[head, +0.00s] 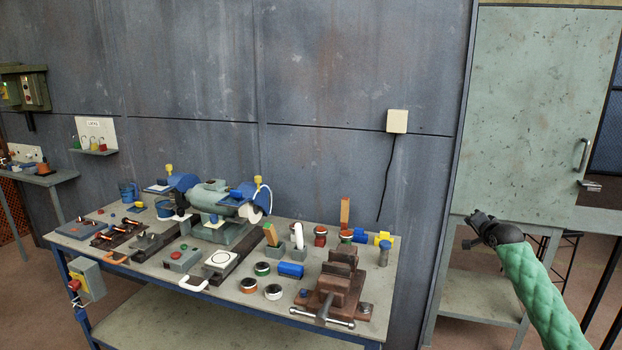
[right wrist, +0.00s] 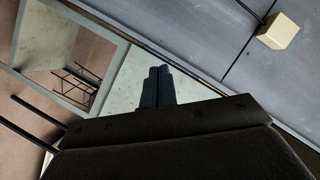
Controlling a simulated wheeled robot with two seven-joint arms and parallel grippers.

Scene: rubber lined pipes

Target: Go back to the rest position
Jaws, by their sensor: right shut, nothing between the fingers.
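My right gripper (head: 470,229) is at the right of the head view, on a green padded arm that comes in from the lower right. It is to the right of the workbench (head: 120,290) and in front of the pale green cabinet, apart from both. In the right wrist view its two dark fingers (right wrist: 157,84) are together, with nothing between them. My left gripper is not in the head view.
The workbench carries a bench grinder (head: 212,200), a brown vise (head: 337,285) and several small parts. The green cabinet (head: 530,120) has a handle at its right. A cream wall box (head: 397,121) has a hanging cable. A small side table (head: 45,178) stands at the far left.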

